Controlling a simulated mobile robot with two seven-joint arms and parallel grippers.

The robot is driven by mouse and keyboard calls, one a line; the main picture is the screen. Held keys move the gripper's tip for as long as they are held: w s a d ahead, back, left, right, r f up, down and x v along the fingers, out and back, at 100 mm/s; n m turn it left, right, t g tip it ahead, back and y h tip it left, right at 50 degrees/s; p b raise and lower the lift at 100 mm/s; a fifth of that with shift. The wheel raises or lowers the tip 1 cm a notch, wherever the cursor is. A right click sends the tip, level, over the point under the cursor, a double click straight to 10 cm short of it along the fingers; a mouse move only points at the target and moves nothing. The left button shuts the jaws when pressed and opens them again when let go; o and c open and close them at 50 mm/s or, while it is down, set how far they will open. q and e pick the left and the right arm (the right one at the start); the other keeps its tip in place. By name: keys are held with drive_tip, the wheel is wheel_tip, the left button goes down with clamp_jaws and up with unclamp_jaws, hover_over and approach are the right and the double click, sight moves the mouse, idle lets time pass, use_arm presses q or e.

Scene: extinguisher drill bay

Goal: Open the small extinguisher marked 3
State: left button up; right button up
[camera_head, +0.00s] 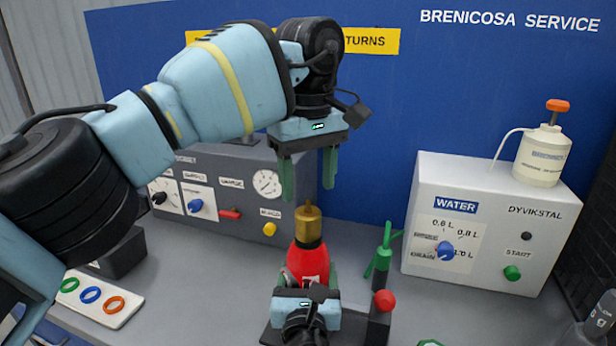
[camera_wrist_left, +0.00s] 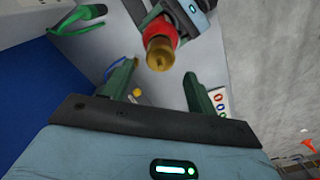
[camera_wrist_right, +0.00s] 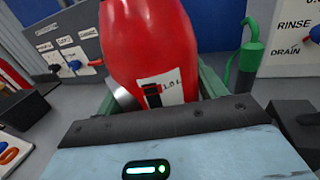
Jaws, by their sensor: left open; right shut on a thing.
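The small red extinguisher (camera_head: 309,258) stands upright on the bench with a brass cap (camera_head: 308,224) on top. Its white label (camera_wrist_right: 160,91) faces my right wrist camera; I cannot read a 3 on it. My right gripper (camera_head: 308,281) is shut around the red body, one finger on each side. My left gripper (camera_head: 308,190) is open and points down just above the brass cap, apart from it. In the left wrist view the cap (camera_wrist_left: 160,52) shows beyond the open fingers, near the gap between them. The extinguisher's lower part is hidden behind my right gripper.
A white water box (camera_head: 480,225) with a pump bottle (camera_head: 543,155) stands farther right. A grey gauge panel (camera_head: 235,200) is behind. A white tray (camera_head: 128,312) with coloured rings lies left.

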sight(308, 211)
use_arm(q)
drive_tip(key=m, duration=1)
drive_tip(key=shift+f, duration=4)
drive_tip(key=shift+c, duration=0.5)
